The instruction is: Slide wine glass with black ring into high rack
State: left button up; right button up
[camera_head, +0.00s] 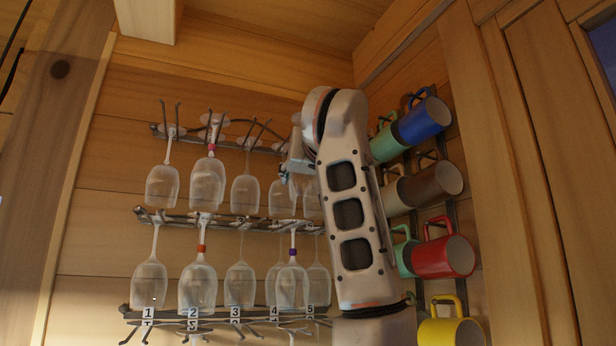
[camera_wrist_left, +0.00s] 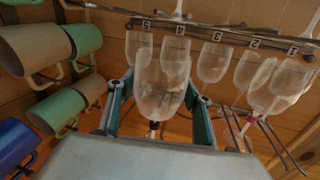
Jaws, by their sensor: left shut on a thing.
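The wine glass (camera_wrist_left: 160,92) with the black ring (camera_wrist_left: 154,125) hangs bowl down between the fingers of my left gripper (camera_wrist_left: 158,112) in the left wrist view. The gripper is shut on it near the stem. In the head view my left gripper (camera_head: 298,162) is at the right part of the high rack (camera_head: 185,137), just below its rail level. The arm hides the rack's right end and much of the held glass. I cannot tell whether the foot is between the rails. My right gripper is not in view.
Other glasses hang in the high rack, one with a pink ring (camera_head: 211,147). The lower rack (camera_head: 178,219) holds several, with orange (camera_head: 201,249) and purple (camera_head: 293,252) rings. Mugs, including a blue one (camera_head: 424,120) and red one (camera_head: 445,257), hang close right of the arm.

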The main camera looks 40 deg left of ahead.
pick_arm(q)
jog(key=shift+s+a+p+x, duration=0.15)
jog(key=shift+x, duration=0.8)
jog(key=shift+s+a+p+x, duration=0.1)
jog(key=shift+s+x, duration=0.05)
jog(key=shift+x, duration=0.8)
jog(key=shift+s+a+p+x, duration=0.15)
jog(key=shift+x, duration=0.75)
jog(key=shift+w+a+f, duration=0.1)
jog(key=shift+w+a, duration=0.25)
jog(key=shift+a, duration=0.35)
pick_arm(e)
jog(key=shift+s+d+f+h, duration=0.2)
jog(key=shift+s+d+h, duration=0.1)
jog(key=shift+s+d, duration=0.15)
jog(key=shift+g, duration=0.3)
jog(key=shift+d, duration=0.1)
pick_arm(q)
jog(key=o, duration=0.9)
jog(key=shift+o, duration=0.2)
jog(key=shift+b+v, duration=0.7)
jog(key=shift+v, duration=2.75)
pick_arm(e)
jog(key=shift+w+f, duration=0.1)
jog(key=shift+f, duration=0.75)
